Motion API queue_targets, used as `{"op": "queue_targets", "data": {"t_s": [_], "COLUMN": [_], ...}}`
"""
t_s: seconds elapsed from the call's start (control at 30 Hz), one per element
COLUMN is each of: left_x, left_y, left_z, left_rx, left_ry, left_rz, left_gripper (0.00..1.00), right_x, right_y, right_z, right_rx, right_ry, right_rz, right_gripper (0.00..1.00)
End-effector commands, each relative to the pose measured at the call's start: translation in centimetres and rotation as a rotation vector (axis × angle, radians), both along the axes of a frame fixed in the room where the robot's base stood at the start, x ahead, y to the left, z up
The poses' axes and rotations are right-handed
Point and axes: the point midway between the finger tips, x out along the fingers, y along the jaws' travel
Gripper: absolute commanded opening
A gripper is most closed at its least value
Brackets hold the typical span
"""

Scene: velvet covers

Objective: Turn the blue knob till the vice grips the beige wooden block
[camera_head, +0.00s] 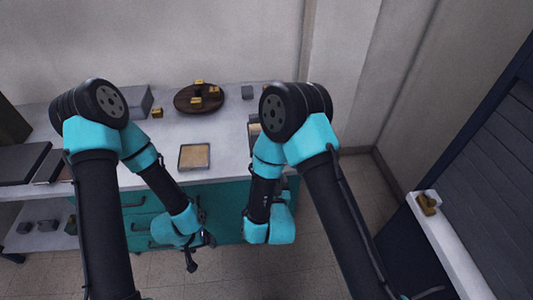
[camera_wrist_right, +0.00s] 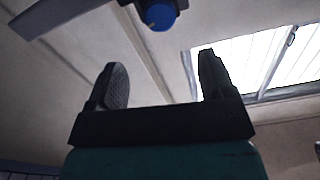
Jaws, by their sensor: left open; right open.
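My left gripper (camera_head: 201,252) hangs low in front of the teal drawers, open and empty. My right gripper's fingers are hidden behind its arm in the head view; in the right wrist view the right gripper (camera_wrist_right: 162,83) is open with nothing between its two dark fingers. A grey piece with a beige part (camera_head: 254,128) shows on the table beside my right arm, mostly hidden; I cannot tell if it is the vice with the block. A round blue thing (camera_wrist_right: 160,15) on a grey bar is at the top of the right wrist view, apart from the fingers; I cannot tell if it is the knob.
On the table (camera_head: 225,155) lie a shallow tray (camera_head: 194,157) with a beige inside, a round brown board (camera_head: 186,104) with several yellowish pieces, a grey box (camera_head: 139,103) and a small grey block (camera_head: 247,92). A white ledge (camera_head: 455,250) is at the right. The table's middle is mostly clear.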

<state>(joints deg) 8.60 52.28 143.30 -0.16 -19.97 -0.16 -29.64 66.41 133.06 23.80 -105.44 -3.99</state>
Motion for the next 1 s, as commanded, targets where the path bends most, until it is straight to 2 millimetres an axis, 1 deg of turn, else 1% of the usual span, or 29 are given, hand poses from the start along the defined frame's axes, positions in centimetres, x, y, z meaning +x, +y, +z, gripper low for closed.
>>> {"op": "queue_targets", "data": {"t_s": [0.03, 0.1, 0.6, 0.7, 0.8, 1.0], "left_x": [0.0, 0.0, 0.0, 0.0, 0.0, 0.0], "left_y": [0.0, 0.0, 0.0, 0.0, 0.0, 0.0], "left_z": [0.0, 0.0, 0.0, 0.0, 0.0, 0.0], "left_rx": [0.000, 0.000, 0.000, 0.000, 0.000, 0.000], "left_ry": [0.000, 0.000, 0.000, 0.000, 0.000, 0.000], "left_rz": [0.000, 0.000, 0.000, 0.000, 0.000, 0.000], "left_gripper": [0.76, 0.76, 0.76, 0.76, 0.76, 0.76], "right_x": [1.0, 2.1, 10.3, 11.3, 11.9, 12.1], "right_y": [0.0, 0.2, 1.3, 1.4, 1.5, 1.5], "right_z": [0.1, 0.1, 0.0, 0.0, 0.0, 0.0], "right_rx": [0.001, 0.002, 0.001, 0.000, -0.001, -0.001], "right_ry": [-0.004, -0.003, -0.002, -0.002, -0.001, 0.000], "right_rz": [-0.002, -0.004, 0.000, 0.000, 0.000, 0.001], "right_gripper": [0.76, 0.76, 0.76, 0.76, 0.76, 0.76]}}
